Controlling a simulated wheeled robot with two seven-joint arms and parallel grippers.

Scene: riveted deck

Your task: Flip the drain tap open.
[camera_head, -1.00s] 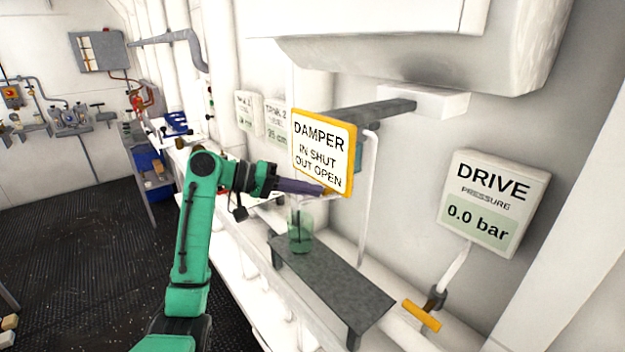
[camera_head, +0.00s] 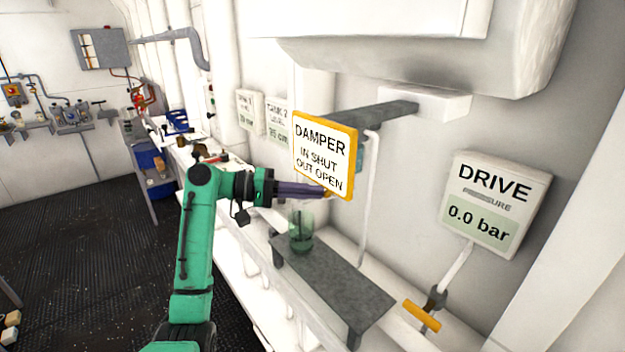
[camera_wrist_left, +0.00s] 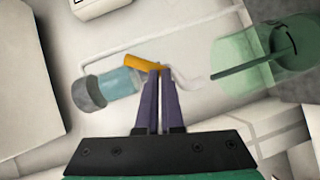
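The tap's orange lever (camera_wrist_left: 143,63) shows in the left wrist view beside a blue, clear cylinder (camera_wrist_left: 118,87) with a grey end. A pale curved spout (camera_wrist_left: 188,80) runs from near the lever toward a green clear jar (camera_wrist_left: 240,67). My left gripper (camera_wrist_left: 158,70) has its fingers together, with the tips at the lever's right end; whether they touch it is unclear. In the head view my left gripper (camera_head: 322,191) reaches under the DAMPER sign (camera_head: 322,155), which hides most of the tap; a bit of blue cylinder (camera_head: 360,155) shows behind it. My right gripper is out of view.
The green jar (camera_head: 301,232) stands on a grey metal shelf (camera_head: 335,285) below the gripper. Another orange handle (camera_head: 421,316) sits under the DRIVE pressure panel (camera_head: 492,204). A grey bracket (camera_head: 370,112) juts from the wall above.

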